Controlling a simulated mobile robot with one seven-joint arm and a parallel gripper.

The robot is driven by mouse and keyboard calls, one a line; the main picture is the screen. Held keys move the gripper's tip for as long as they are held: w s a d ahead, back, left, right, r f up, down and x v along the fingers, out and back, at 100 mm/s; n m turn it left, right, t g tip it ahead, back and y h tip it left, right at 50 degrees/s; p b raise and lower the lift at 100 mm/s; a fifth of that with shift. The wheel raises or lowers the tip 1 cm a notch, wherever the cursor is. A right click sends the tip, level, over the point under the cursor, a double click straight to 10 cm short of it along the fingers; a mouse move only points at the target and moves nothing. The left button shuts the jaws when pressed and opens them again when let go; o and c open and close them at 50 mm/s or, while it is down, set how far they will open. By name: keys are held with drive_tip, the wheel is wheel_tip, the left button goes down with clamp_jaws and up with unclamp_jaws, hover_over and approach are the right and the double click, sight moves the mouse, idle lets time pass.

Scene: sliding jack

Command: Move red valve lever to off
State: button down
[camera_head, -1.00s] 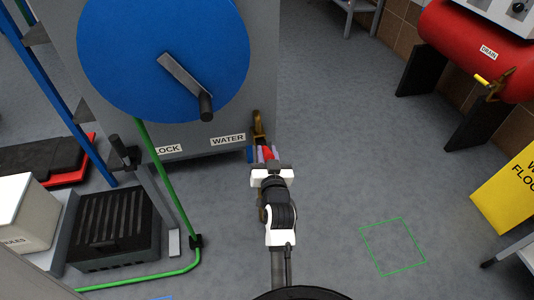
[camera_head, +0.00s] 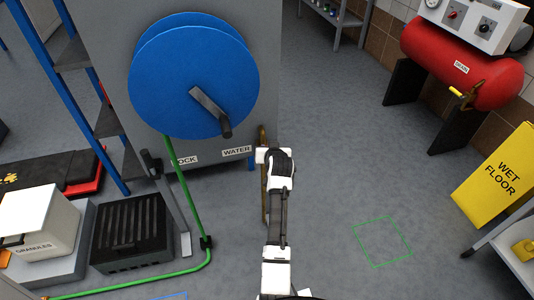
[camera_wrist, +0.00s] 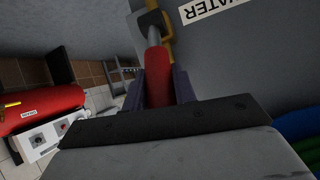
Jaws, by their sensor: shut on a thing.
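In the wrist view the red valve lever (camera_wrist: 158,78) lies between the two fingers of my gripper (camera_wrist: 160,88), which is shut on it. The lever's grey shank leads up to a brass pipe fitting (camera_wrist: 168,18) beside the WATER label (camera_wrist: 212,8). In the head view my white and black arm reaches up to the cabinet's lower right corner, and my gripper and the lever are hidden behind my wrist. The WATER label (camera_head: 237,151) and a strip of brass pipe (camera_head: 263,135) show just above and beside my wrist.
A blue hose reel (camera_head: 185,80) with a crank is on the grey cabinet, and a green hose (camera_head: 185,200) runs down to the floor. A red tank (camera_head: 450,60) with a brass drain valve and a yellow wet-floor sign (camera_head: 500,175) stand right. The floor between is clear.

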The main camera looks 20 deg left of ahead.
drive_tip(key=shift+w+a+r+g+h+p, duration=0.2)
drive_tip(key=shift+w+r+g+h+p, duration=0.1)
drive_tip(key=shift+r+g+p, duration=0.25)
drive_tip(key=shift+w+a+r+g+h+p, duration=0.2)
drive_tip(key=shift+w+r+g+p, duration=0.1)
drive_tip(key=shift+p, duration=0.4)
drive_tip(key=shift+w+a+g+p, duration=0.2)
drive_tip(key=shift+w+g+p, duration=0.1)
drive_tip(key=shift+p, duration=0.2)
drive_tip(key=shift+w+a+f+g+h+p, duration=0.1)
drive_tip(key=shift+w+a+g+h+p, duration=0.25)
drive_tip(key=shift+w+g+h, duration=0.4)
drive_tip(key=shift+w+a+f+g+h+p, duration=0.1)
drive_tip(key=shift+w+a+g+h+p, duration=0.15)
drive_tip(key=shift+w+a+g+h, duration=0.4)
drive_tip(key=shift+s+d+r, duration=0.1)
drive_tip(key=shift+s+d, duration=0.05)
drive_tip(key=shift+d, duration=0.05)
drive_tip(key=c, duration=1.1)
unclamp_jaws()
drive_tip(key=shift+g, duration=0.25)
